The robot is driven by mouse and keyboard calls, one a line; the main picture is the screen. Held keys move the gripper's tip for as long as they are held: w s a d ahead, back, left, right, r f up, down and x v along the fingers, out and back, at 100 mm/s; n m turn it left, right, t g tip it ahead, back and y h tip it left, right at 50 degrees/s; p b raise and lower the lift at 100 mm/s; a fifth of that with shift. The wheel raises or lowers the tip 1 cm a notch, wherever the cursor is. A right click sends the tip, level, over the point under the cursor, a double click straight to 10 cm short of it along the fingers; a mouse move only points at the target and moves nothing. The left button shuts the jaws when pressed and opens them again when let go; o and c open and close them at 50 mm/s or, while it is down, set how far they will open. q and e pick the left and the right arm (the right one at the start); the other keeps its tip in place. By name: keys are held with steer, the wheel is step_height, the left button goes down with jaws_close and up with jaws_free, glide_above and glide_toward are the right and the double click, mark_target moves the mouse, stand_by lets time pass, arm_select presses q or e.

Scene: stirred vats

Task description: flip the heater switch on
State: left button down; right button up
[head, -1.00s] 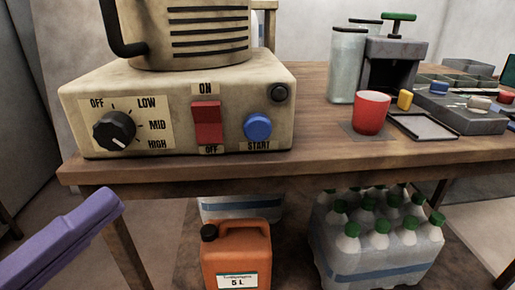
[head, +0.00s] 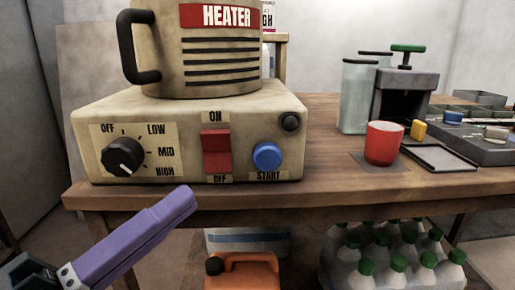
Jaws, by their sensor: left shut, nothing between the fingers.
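The heater (head: 222,60) is a beige drum on a beige control box (head: 90,125) near the table's front edge. The heater switch (head: 216,151) is a red rocker on the box's front, with ON above it and OFF below it. I cannot tell for sure which way the rocker is tilted. My left gripper (head: 186,197), with purple fingers, is shut and empty. It is below and left of the switch in the picture, apart from it, in front of the table edge. My right gripper is not in view.
A black knob (head: 123,157) is left of the switch, and a blue START button (head: 267,156) is right of it. A red cup (head: 384,143) stands farther right on the table (head: 325,175). An orange canister (head: 245,272) and several green-capped bottles (head: 397,264) are below.

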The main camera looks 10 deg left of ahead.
mark_target(223, 134)
arm_select(q)
steer(key=shift+w+d+r, duration=0.15)
steer(key=shift+w+r, duration=0.3)
steer(key=shift+w, duration=0.6)
steer(key=shift+w+d+r, duration=0.1)
steer(key=shift+w+r, duration=0.35)
steer(key=shift+w, duration=0.65)
steer(key=shift+w+d+r, duration=0.15)
steer(key=shift+w+r, duration=0.3)
steer(key=shift+w, duration=0.6)
steer(key=p, duration=0.1)
steer(key=r+p, duration=0.1)
steer(key=p, duration=0.1)
steer(key=shift+w+r+n+y, duration=0.25)
steer(key=shift+w+n+y, duration=0.05)
steer(key=shift+n, duration=0.1)
steer(key=shift+w+a+f+n+y+p, duration=0.1)
steer(key=shift+f+n+y+p, duration=0.2)
steer(key=shift+p, duration=0.1)
steer(key=shift+f, duration=0.1)
steer(key=shift+b, duration=0.3)
steer(key=shift+g, duration=0.3)
